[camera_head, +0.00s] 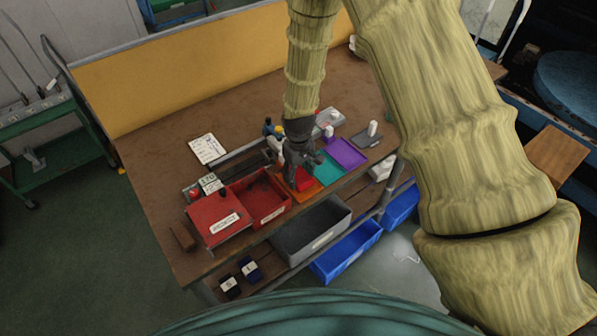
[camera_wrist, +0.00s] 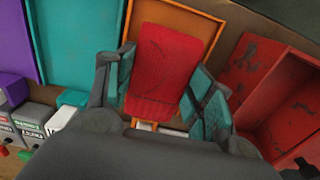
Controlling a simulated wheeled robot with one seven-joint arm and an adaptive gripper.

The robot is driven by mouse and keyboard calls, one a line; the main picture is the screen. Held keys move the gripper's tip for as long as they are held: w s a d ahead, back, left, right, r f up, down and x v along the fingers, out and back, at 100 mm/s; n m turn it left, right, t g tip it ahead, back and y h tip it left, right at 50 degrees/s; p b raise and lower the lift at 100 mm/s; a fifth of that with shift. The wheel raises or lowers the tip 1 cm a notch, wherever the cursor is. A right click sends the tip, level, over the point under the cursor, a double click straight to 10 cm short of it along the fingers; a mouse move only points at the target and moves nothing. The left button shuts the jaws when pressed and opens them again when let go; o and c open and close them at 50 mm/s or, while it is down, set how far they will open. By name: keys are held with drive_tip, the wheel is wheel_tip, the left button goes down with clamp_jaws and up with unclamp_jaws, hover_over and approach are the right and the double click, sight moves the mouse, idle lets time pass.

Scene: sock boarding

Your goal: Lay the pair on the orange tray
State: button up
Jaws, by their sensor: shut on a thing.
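The red pair of socks (camera_wrist: 165,58) is between the two fingers of my gripper (camera_wrist: 161,76) in the wrist view, with its ribbed end toward the palm. My gripper is shut on it. The orange tray (camera_wrist: 206,24) lies behind and below the pair, its rim showing around the pair's far end. In the head view my gripper (camera_head: 301,170) points down over the orange tray (camera_head: 308,192), with the red pair (camera_head: 304,180) partly hidden beneath it. I cannot tell whether the pair touches the tray.
A teal tray (camera_head: 327,169) and a purple tray (camera_head: 348,153) lie right of the orange one. A red bin (camera_head: 273,209) stands close on its left, beside a labelled red box (camera_head: 207,238). Small items stand behind. Grey (camera_head: 316,236) and blue (camera_head: 345,252) bins sit below the table edge.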

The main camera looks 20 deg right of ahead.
sight(299, 175)
drive_tip(key=shift+f, duration=0.15)
drive_tip(key=o, duration=1)
drive_tip(key=shift+o, duration=0.2)
wheel_tip(299, 175, up, 12)
drive_tip(key=b, duration=0.3)
drive_tip(key=shift+b, duration=0.35)
